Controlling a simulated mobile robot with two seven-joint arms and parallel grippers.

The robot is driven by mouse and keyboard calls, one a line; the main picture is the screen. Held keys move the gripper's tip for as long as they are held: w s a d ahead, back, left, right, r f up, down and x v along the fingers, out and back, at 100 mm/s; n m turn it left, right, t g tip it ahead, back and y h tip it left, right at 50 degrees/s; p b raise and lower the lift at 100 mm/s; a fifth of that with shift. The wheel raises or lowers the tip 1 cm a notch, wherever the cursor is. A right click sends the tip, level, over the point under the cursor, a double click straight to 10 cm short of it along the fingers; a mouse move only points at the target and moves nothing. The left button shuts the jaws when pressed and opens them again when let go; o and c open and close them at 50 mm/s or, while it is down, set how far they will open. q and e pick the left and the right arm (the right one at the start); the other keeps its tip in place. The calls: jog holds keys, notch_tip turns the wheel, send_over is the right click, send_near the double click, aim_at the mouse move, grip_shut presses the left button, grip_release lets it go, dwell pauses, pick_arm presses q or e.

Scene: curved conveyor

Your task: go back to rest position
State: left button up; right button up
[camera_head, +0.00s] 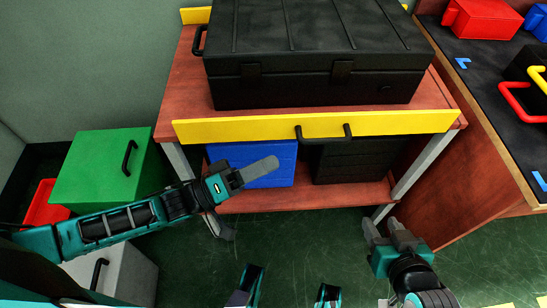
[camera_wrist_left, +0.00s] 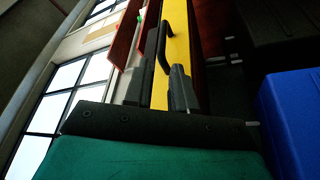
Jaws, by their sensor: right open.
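My left gripper (camera_head: 262,170) reaches in from the left, in front of the wooden table's yellow front edge and the blue box below it. In the left wrist view its two dark fingers (camera_wrist_left: 164,88) stand apart with the yellow panel showing between them, and nothing is held. My right gripper (camera_head: 386,232) is low at the right, near the table's right front leg. Its fingers are apart and empty.
The wooden table (camera_head: 185,85) has a yellow front panel (camera_head: 240,130) with a black handle (camera_head: 323,139) and bears a large black case (camera_head: 310,90). A blue box (camera_head: 260,182) sits on its lower shelf. A green box (camera_head: 95,170) stands left. Green floor (camera_head: 300,235) is open in front.

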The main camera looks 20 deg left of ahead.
jog(key=shift+d, duration=0.1)
dwell(0.3)
pick_arm(q)
jog(key=s+a+f+m+y, duration=0.3)
jog(key=f+y, duration=0.3)
jog(key=y, duration=0.7)
jog(key=s+a+r+g+y+p, duration=0.1)
jog(key=s+a+r+p, duration=0.1)
jog(key=a+r+p, duration=0.2)
notch_tip(320, 180, up, 3)
jog(key=p, duration=0.8)
jog(key=shift+s+m+y, duration=0.3)
pick_arm(e)
notch_tip(320, 180, up, 8)
jog(key=s+d+h, duration=0.1)
jog(key=d, duration=0.2)
jog(key=shift+s, duration=0.25)
pick_arm(q)
jog(key=shift+f, duration=0.1)
pick_arm(e)
jog(key=shift+f, duration=0.15)
